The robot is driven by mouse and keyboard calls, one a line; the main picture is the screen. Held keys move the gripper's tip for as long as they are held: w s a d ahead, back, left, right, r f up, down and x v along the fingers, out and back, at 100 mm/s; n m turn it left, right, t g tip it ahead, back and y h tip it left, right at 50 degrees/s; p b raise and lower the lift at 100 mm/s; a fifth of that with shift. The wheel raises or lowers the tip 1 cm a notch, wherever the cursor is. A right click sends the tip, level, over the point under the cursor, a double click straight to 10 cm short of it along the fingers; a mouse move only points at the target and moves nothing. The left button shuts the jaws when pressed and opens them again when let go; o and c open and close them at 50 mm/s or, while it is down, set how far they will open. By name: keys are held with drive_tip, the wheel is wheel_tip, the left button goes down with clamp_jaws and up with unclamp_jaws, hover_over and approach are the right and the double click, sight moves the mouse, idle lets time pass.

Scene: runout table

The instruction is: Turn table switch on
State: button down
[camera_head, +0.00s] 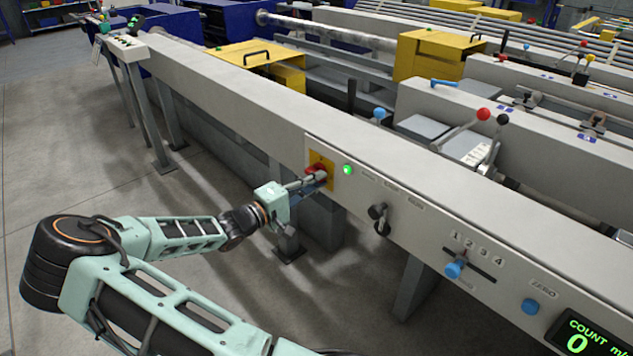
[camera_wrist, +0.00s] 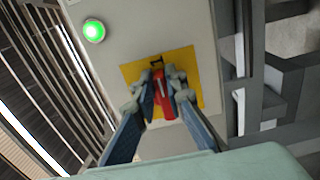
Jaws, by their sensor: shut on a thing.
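The table switch is a red rotary handle (camera_head: 316,169) on a yellow plate (camera_head: 322,162), set in the front face of the runout table (camera_head: 232,104). A green lamp (camera_head: 347,169) beside it is lit. My gripper (camera_head: 312,180) reaches the switch from the front left. In the wrist view, my gripper's fingers (camera_wrist: 161,92) are closed on both sides of the red handle (camera_wrist: 162,95), over the yellow plate (camera_wrist: 195,63). The green lamp (camera_wrist: 94,31) glows at the upper left there. The fingers hide part of the handle.
Right of the switch on the panel are a black knob (camera_head: 378,217), a blue slider knob (camera_head: 453,269) by numbers, a blue button (camera_head: 530,306) and a lit counter display (camera_head: 590,338). Levers stand behind.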

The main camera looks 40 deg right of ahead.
drive_tip(key=c, duration=2)
unclamp_jaws()
drive_tip(key=shift+o, duration=0.2)
drive_tip(key=a, duration=1.2)
drive_tip(key=shift+s, duration=0.45)
